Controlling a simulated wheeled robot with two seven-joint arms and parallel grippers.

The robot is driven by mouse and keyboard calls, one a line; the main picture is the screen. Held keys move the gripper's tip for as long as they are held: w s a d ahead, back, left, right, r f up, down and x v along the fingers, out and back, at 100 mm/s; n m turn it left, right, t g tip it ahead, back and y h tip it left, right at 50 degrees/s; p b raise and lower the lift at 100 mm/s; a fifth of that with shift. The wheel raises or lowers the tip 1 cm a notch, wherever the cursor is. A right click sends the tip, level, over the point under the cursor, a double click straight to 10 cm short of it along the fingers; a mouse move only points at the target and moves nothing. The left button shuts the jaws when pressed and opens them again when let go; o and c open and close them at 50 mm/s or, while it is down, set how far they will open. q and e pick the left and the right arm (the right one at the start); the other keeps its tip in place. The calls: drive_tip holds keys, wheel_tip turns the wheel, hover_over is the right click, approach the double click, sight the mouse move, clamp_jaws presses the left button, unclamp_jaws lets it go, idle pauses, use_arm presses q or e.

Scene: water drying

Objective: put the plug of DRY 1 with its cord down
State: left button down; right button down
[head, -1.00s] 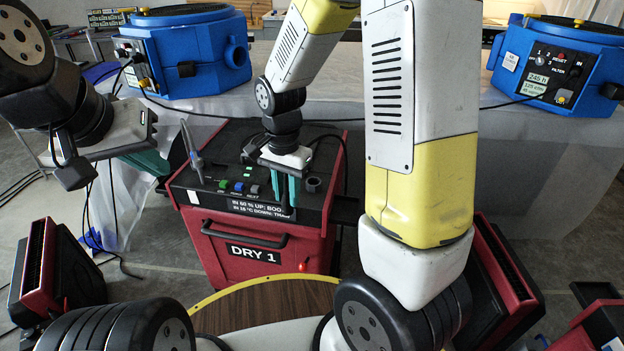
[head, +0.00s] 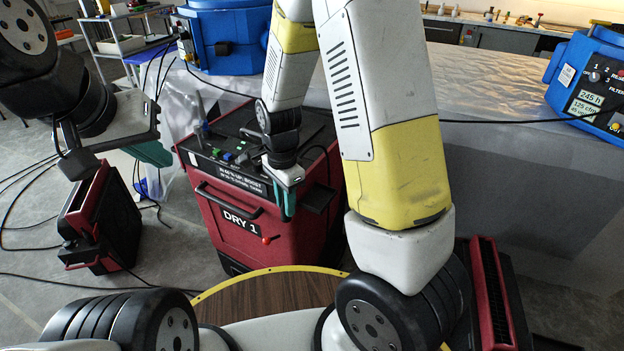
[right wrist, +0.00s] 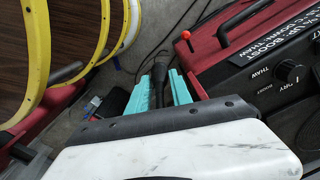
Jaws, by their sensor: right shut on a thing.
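DRY 1 (head: 228,232) is a red box-shaped unit with a black top panel and a front handle, standing on the floor ahead of me. My right gripper (head: 285,207) hangs in front of its right front edge, fingers downward. In the right wrist view, the teal fingers of this gripper (right wrist: 158,90) are shut on a black plug (right wrist: 159,74). Black cord lines run near it, but which one joins the plug is unclear. My left gripper (head: 152,153) is at the left, above the floor; only one teal finger shows clearly and its gap is hidden.
Red-and-black units stand on the floor at left (head: 103,222) and right (head: 490,290). Blue machines (head: 228,40) and (head: 597,85) sit on a sheet-covered bench (head: 480,135) behind. Dark cables cross the floor at left. Grey floor (head: 165,260) is bare left of DRY 1.

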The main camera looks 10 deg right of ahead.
drive_tip(key=w+d, duration=0.3)
drive_tip(key=w+d+f, duration=0.1)
drive_tip(key=w+d, duration=0.6)
drive_tip(key=w, duration=0.1)
drive_tip(key=shift+w+d+f, duration=0.15)
drive_tip(key=shift+d+f, duration=0.15)
drive_tip(key=shift+d, duration=0.1)
drive_tip(key=shift+f, duration=1.7)
drive_tip(key=shift+f, duration=0.1)
drive_tip(key=c, duration=1.4)
unclamp_jaws()
drive_tip(key=shift+c, duration=0.2)
